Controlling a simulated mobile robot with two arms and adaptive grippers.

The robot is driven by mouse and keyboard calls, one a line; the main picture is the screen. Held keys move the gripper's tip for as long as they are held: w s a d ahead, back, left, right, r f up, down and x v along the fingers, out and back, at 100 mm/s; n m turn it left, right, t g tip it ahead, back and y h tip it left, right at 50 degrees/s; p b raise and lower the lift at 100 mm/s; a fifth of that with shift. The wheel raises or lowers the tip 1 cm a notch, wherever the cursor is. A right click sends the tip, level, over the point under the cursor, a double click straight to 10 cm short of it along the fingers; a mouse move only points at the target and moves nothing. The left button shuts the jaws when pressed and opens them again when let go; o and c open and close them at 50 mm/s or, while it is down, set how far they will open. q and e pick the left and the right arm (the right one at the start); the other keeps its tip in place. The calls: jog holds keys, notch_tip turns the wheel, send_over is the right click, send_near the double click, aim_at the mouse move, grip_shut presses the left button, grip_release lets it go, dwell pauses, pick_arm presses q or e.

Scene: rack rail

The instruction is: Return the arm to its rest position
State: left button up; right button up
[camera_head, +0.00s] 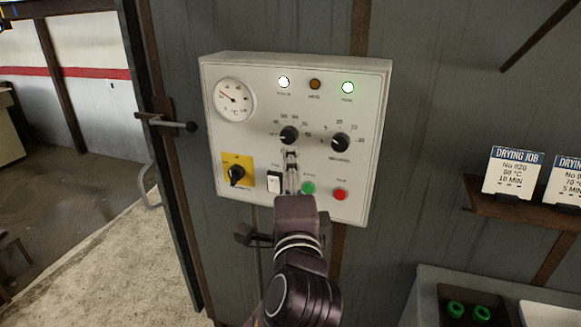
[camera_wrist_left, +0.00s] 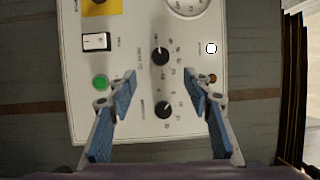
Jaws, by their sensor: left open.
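My left arm (camera_head: 300,265) reaches up from the bottom of the head view to the front of a white control box. My left gripper (camera_head: 291,168) is in front of the panel, just below the left black knob (camera_head: 289,135). In the left wrist view the gripper (camera_wrist_left: 160,95) has its blue-padded fingers wide apart with nothing between them but the panel behind. Both the left knob (camera_wrist_left: 160,56) and the right knob (camera_wrist_left: 163,110) show there, apart from the fingers. My right gripper is not in view.
The control box (camera_head: 376,130) carries a gauge (camera_head: 234,99), a yellow-backed rotary switch (camera_head: 237,173), a white rocker (camera_head: 274,182), and green (camera_head: 308,188) and red (camera_head: 340,194) buttons. The white (camera_head: 284,82) and green (camera_head: 348,88) lamps glow. A door handle (camera_head: 178,124) protrudes left; a card shelf (camera_head: 515,211) is right.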

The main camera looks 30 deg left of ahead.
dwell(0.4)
pick_arm(q)
jog(key=w+d+f+m+g+h+b, duration=0.1)
jog(key=w+d+f+h, duration=0.3)
jog(key=f, duration=0.8)
jog(key=w+d+f+m+g+h+b, duration=0.15)
jog(key=w+f, duration=0.45)
jog(key=f, duration=0.7)
jog(key=s+d+f+n+g+h, duration=0.1)
jog(key=s+f+g, duration=0.15)
jog(key=f, duration=1.35)
jog(key=s+d+f+g+h, duration=0.15)
jog(key=s+f, duration=0.25)
jog(key=f, duration=1.1)
jog(key=s+f+n+g+h+b, duration=0.25)
jog(key=s+f+n+g, duration=0.2)
jog(key=s+f, duration=1.8)
jog(key=s+f+n+g, duration=0.1)
jog(key=s+f, duration=0.3)
jog(key=s, duration=0.3)
jog(key=s+a+f+n+g, duration=0.1)
jog(key=s+f+n, duration=0.1)
jog(key=s, duration=0.6)
jog(key=s+a+f+n+g+b, duration=0.1)
jog(key=s+f+n, duration=0.1)
jog(key=s+f, duration=0.3)
jog(key=s, duration=0.3)
jog(key=shift+s+f, duration=0.2)
jog(key=shift+f, duration=0.1)
